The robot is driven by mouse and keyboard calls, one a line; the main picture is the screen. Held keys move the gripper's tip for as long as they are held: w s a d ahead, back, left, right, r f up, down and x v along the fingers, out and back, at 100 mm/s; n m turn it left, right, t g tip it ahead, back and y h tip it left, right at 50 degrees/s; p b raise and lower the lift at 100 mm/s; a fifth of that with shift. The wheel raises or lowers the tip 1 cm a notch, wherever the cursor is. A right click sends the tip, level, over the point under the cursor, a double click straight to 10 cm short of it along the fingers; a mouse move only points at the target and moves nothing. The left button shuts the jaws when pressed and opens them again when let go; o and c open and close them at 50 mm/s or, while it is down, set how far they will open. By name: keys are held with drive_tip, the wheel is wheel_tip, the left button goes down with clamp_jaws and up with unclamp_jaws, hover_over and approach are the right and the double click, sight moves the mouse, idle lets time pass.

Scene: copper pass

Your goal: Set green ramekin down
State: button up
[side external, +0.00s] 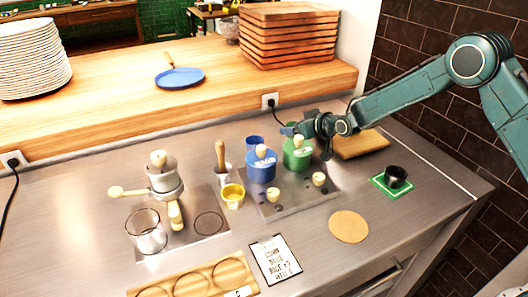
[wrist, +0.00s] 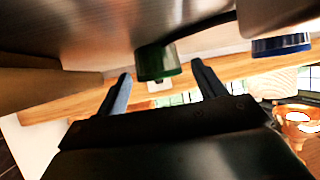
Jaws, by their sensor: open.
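A small dark green round vessel, which I take for the green ramekin (wrist: 157,63), shows in the wrist view in the gap between my two fingers. My gripper (wrist: 162,85) is open, one finger on either side of it, with a visible gap on both sides. The wrist view is upside down, with the steel counter at the top. In the side view my gripper (side external: 292,131) is low at the back of the counter, just behind the green lidded pot (side external: 297,155). The ramekin is hidden there.
A blue ramekin (side external: 255,142) stands to the left, also in the wrist view (wrist: 281,45). A blue lidded pot (side external: 261,168) stands in front. A wooden board (side external: 360,144) lies right. A dark cup (side external: 396,176) sits on a green mat (side external: 380,189). The front right counter is mostly clear.

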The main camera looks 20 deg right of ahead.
drive_tip(key=shift+r, duration=0.2)
drive_tip(key=v, duration=1.2)
idle(0.5)
drive_tip(key=s+d+r+g+h, duration=0.1)
drive_tip(key=s+d+r+g, duration=0.1)
drive_tip(key=s+r, duration=0.6)
drive_tip(key=s+d+r+g+h, duration=0.15)
drive_tip(key=s+r, duration=0.35)
drive_tip(key=s, duration=0.5)
drive_tip(key=s+d+r+m+g, duration=0.1)
drive_tip(key=s+d+m+g, duration=0.1)
drive_tip(key=s, duration=2)
drive_tip(key=shift+s+d+g, duration=0.25)
drive_tip(key=shift+d+g, duration=0.2)
drive_tip(key=shift+d, duration=0.05)
